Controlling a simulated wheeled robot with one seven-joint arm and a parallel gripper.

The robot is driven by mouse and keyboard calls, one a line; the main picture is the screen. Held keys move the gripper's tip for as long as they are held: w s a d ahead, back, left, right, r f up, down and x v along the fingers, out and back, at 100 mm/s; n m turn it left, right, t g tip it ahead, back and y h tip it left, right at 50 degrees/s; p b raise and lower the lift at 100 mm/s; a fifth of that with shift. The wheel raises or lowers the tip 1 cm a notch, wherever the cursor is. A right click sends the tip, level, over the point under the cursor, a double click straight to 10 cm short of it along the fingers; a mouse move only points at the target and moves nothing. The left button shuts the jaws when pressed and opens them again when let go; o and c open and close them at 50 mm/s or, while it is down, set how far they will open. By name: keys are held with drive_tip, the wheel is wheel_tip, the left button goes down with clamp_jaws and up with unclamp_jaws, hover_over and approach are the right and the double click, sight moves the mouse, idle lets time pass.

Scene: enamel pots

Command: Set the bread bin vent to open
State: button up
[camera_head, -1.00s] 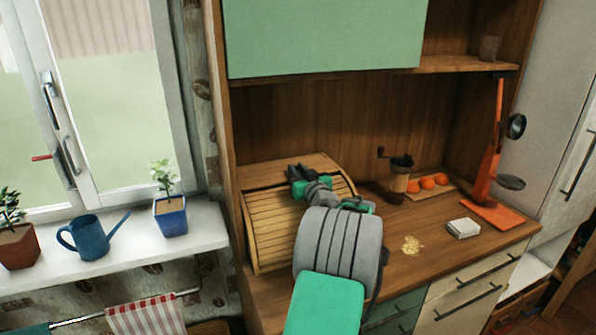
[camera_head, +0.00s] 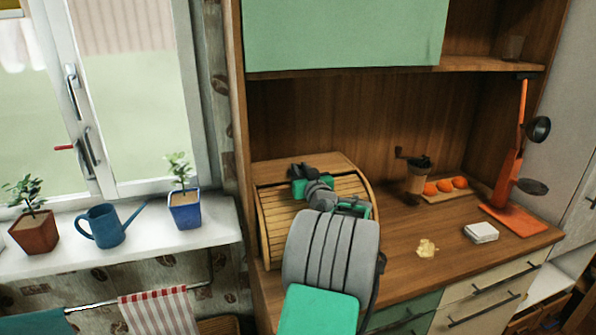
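The bread bin (camera_head: 283,222) is a wooden roll-top box with a slatted, curved front, standing at the left end of the cabinet worktop. My gripper (camera_head: 301,171) is over the upper part of the bin, near where the slats meet the flat top. My grey and green arm covers the right part of the slatted front. The vent cannot be made out; my gripper and arm may hide it. The fingers are small and dark, and I cannot tell whether they are open, shut or touching the bin.
A green cupboard door (camera_head: 345,35) hangs above. Potted plants and a blue watering can (camera_head: 108,226) line the windowsill.

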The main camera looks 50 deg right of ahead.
drive_tip(key=o, duration=0.4)
drive_tip(key=shift+c, duration=0.2)
drive_tip(key=b+v, duration=0.1)
drive_tip(key=v, duration=0.7)
drive_tip(key=shift+b, duration=0.4)
